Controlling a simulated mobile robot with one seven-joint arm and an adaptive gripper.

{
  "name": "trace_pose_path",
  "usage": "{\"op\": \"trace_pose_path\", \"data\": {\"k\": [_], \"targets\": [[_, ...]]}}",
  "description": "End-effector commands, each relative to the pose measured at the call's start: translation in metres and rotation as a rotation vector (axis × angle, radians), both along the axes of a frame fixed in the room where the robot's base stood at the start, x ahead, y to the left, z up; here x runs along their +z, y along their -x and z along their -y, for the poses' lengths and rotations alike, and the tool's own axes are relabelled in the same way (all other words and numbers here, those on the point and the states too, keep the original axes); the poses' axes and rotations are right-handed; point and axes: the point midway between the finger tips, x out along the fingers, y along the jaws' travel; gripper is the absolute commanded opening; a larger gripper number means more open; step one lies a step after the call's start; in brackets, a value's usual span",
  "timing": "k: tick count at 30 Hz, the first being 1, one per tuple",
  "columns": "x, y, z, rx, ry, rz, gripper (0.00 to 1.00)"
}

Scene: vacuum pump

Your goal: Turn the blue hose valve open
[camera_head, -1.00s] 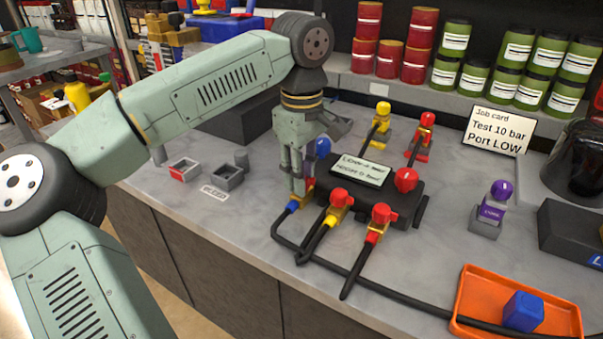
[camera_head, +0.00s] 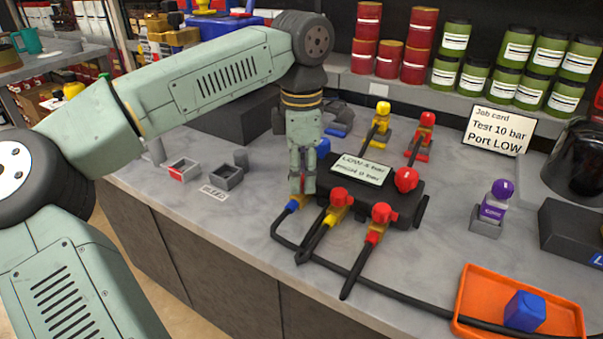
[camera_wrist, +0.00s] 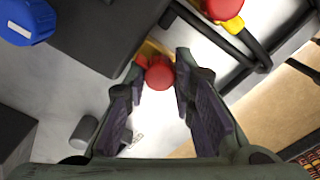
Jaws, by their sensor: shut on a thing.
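The blue hose valve shows in the wrist view as a red handle (camera_wrist: 158,74) on a brass-coloured body, between my fingertips. My gripper (camera_head: 302,188) reaches down over this valve at the front left of the pump, and its fingers (camera_wrist: 160,85) are shut on the red handle. In the head view my fingers hide most of the valve. The blue collar (camera_head: 292,206) of its hose shows just below them. How far the handle is turned is hard to tell.
The yellow hose valve's red handle (camera_head: 340,197) sits close on the right, with another red-handled valve (camera_head: 382,213) beyond. A blue knob (camera_head: 322,148) stands behind my fingers. The dark pump (camera_head: 398,208) is beside them. An orange tray (camera_head: 470,290) lies front right. The bench at left front is clear.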

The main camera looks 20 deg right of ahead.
Motion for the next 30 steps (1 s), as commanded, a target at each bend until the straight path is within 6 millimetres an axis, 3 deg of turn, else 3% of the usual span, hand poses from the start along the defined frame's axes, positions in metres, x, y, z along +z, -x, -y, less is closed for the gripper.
{"op": "trace_pose_path", "data": {"k": [20,21,30], "targets": [[0.0002,-0.0004,-0.0003,0.063,0.0,0.001,0.0],[0.0002,-0.0004,-0.0003,0.063,0.0,0.001,0.25],[0.0001,-0.0002,-0.0002,0.062,0.0,0.0,0.43]]}}
